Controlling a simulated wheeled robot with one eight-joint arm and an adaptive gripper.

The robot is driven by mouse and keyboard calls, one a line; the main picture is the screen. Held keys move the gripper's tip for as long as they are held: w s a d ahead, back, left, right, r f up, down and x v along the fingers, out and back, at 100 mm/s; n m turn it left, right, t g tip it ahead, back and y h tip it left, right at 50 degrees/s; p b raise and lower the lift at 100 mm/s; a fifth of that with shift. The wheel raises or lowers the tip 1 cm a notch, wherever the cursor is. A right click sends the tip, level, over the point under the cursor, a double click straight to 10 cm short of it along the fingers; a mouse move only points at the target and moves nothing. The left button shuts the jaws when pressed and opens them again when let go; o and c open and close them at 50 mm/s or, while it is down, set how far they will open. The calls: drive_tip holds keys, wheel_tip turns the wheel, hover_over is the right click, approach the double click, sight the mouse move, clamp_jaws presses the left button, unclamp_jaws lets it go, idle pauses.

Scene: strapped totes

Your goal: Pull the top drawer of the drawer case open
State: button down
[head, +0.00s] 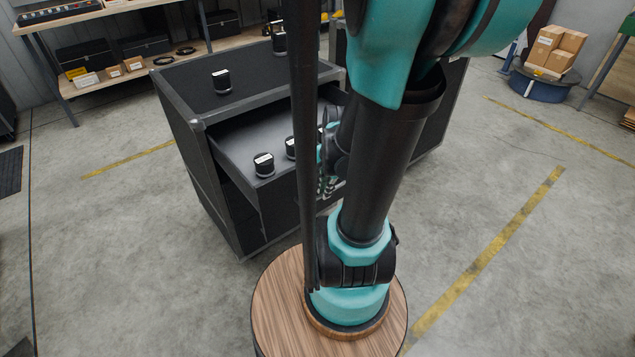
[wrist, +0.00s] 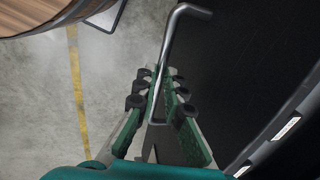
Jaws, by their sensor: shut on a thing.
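The dark drawer case (head: 183,122) stands left of my arm in the head view. Its top drawer (head: 233,148) is pulled well out, and its grey inside floor shows. In the wrist view a bent metal bar handle (wrist: 167,45) runs along the dark drawer front (wrist: 245,60). My gripper (wrist: 158,76) has its green fingers closed on either side of this handle. In the head view my gripper (head: 325,185) is mostly hidden behind my arm, at the drawer front.
Black cans with pale labels stand in the drawer, one at its front left (head: 264,166). Another can (head: 222,82) stands on the case top. A shelf (head: 130,75) is behind at left. Open concrete floor lies left and right.

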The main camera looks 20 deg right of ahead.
drive_tip(key=shift+s+d, duration=0.1)
drive_tip(key=shift+s, duration=0.15)
drive_tip(key=c, duration=1.6)
unclamp_jaws()
wheel_tip(320, 180, up, 12)
drive_tip(key=s, duration=0.2)
drive_tip(key=shift+d+f, duration=0.15)
drive_tip(key=shift+d, duration=0.2)
drive_tip(key=shift+s, duration=0.1)
